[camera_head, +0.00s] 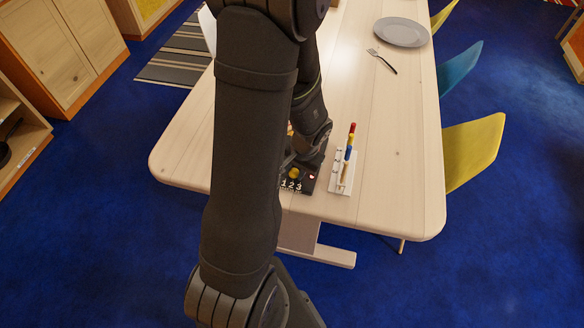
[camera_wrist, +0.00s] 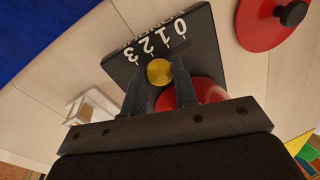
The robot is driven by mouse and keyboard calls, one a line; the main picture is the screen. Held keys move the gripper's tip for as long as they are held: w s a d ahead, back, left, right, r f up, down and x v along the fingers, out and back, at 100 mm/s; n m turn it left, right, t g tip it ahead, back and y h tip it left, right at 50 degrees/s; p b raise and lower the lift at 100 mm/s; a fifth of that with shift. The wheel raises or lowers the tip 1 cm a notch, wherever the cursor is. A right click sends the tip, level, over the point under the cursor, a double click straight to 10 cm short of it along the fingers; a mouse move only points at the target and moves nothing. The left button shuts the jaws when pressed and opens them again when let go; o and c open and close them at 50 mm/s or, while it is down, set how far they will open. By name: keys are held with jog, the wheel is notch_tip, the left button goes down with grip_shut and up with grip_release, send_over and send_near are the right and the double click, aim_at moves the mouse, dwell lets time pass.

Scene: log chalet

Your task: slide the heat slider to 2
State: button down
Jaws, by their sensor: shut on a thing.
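A dark panel (camera_wrist: 190,38) printed with white numbers 0 to 3 lies on the table; in the wrist view the numbers appear upside down. The slider's yellow knob (camera_wrist: 160,72) stands between the fingers of my gripper (camera_wrist: 160,80), which is shut on it. In the wrist view the knob appears roughly in line with the 2; its exact setting is hard to tell. In the head view the panel (camera_head: 306,185) and yellow knob (camera_head: 294,173) show at the table's near end, with my arm covering part of the area.
A white rack (camera_head: 341,183) with coloured sticks stands right of the panel. A red disc with a black knob (camera_wrist: 270,22) lies near the panel; another red round surface (camera_wrist: 205,88) shows behind the fingers. A grey plate (camera_head: 402,31) and fork (camera_head: 381,60) lie far off on the table.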

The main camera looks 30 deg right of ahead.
jog(key=c, duration=1.1)
grip_release()
jog(key=shift+c, duration=0.2)
notch_tip(320, 180, up, 17)
jog(key=s+d, duration=0.1)
jog(key=s, duration=0.1)
jog(key=shift+s+d, duration=0.4)
jog(key=w+f, duration=0.1)
jog(key=f, duration=0.4)
jog(key=w+a+f, duration=0.1)
jog(key=f, duration=1.1)
jog(key=shift+w+a, duration=0.4)
